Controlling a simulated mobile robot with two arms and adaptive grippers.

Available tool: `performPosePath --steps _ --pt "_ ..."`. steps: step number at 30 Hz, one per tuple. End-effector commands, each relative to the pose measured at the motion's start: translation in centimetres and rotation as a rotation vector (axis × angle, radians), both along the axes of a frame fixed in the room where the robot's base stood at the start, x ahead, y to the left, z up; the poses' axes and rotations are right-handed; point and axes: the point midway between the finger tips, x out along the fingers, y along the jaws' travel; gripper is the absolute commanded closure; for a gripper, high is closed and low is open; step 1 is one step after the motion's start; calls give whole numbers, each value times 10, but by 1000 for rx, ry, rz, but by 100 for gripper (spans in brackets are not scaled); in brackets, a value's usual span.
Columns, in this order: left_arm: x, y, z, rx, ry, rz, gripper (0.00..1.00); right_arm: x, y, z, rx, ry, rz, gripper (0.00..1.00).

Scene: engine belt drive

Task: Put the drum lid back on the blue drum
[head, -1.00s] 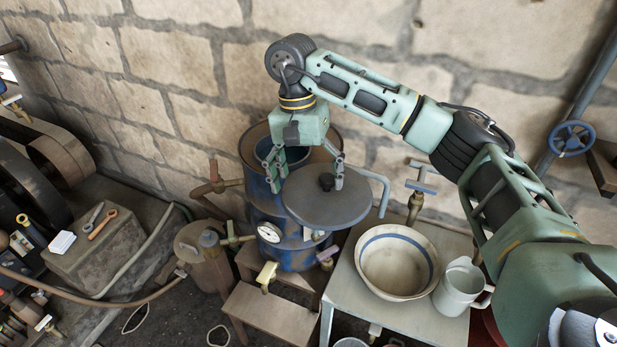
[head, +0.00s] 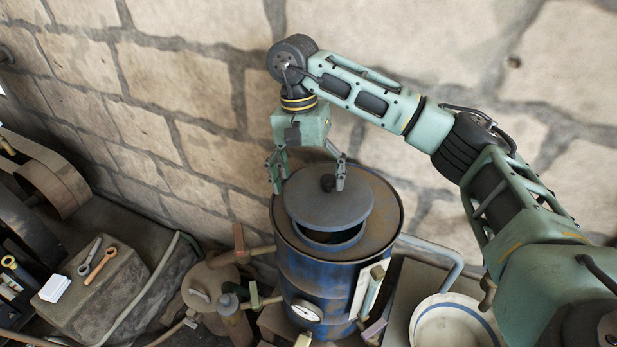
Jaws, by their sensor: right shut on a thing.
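The blue drum (head: 318,285) stands upright against the stone wall, with a rusty brown top and a dial on its front. I cannot tell whether the lid touches the drum. My right gripper (head: 308,183) points down over the lid and is shut on it; the exact contact is hard to see. My left gripper is not in view.
A bowl with a blue band (head: 455,325) sits on a stand at the lower right. Pipes with valves and a small tank (head: 212,285) crowd the drum's left. A stone block (head: 95,290) with tools lies farther left. The wall is close behind.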

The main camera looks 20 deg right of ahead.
Motion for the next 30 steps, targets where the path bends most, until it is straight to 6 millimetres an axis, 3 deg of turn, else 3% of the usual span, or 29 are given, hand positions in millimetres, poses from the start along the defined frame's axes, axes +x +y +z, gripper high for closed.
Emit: performPosePath --steps 19,30 --pt "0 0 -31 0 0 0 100 -1 0 -44 1 -1 1 48" --pt "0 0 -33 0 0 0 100 -1 0 -49 1 -1 1 48"
